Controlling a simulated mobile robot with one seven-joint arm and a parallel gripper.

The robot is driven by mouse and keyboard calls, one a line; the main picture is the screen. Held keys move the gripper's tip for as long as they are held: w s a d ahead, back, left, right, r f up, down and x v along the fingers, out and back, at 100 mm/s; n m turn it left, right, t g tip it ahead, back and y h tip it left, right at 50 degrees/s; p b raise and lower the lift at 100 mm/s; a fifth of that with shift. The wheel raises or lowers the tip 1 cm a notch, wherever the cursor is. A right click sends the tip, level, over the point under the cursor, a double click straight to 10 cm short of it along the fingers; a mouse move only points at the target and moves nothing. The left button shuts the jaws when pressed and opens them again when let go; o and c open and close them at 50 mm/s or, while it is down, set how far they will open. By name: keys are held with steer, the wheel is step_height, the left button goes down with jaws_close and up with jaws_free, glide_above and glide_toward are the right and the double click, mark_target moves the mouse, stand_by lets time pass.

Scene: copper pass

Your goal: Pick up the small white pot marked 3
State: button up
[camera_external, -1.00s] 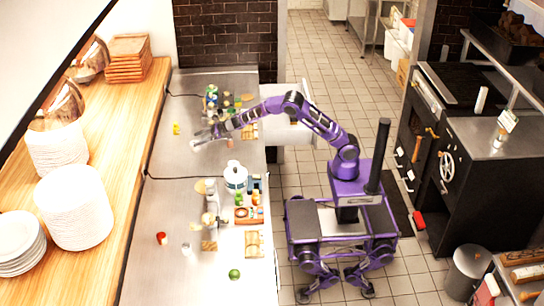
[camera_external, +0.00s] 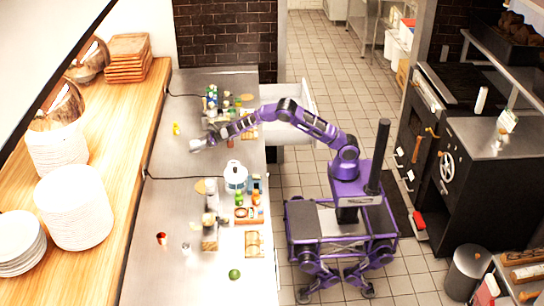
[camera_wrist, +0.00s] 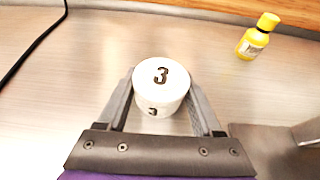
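The small white pot marked 3 (camera_wrist: 152,92) stands between the two fingers of my gripper (camera_wrist: 162,82) in the wrist view. A dark 3 shows on its top and another on its side. One finger lies close along each side of the pot. I cannot tell whether the fingers press on it or leave a thin gap. In the external view my gripper (camera_external: 200,144) is low over the steel counter, with the pot (camera_external: 195,146) at its tips. The pot's underside is hidden, and I cannot tell whether it touches the counter.
A yellow bottle (camera_wrist: 258,37) stands beyond the pot to the right; it also shows in the external view (camera_external: 176,129). A black cable (camera_wrist: 32,45) lies at left. A white pot with a dark band (camera_external: 235,177) and several small items stand nearer the camera. The steel counter (camera_external: 165,200) is partly clear.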

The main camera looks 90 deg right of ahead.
steer(key=shift+r, duration=0.1)
steer(key=c, duration=0.9)
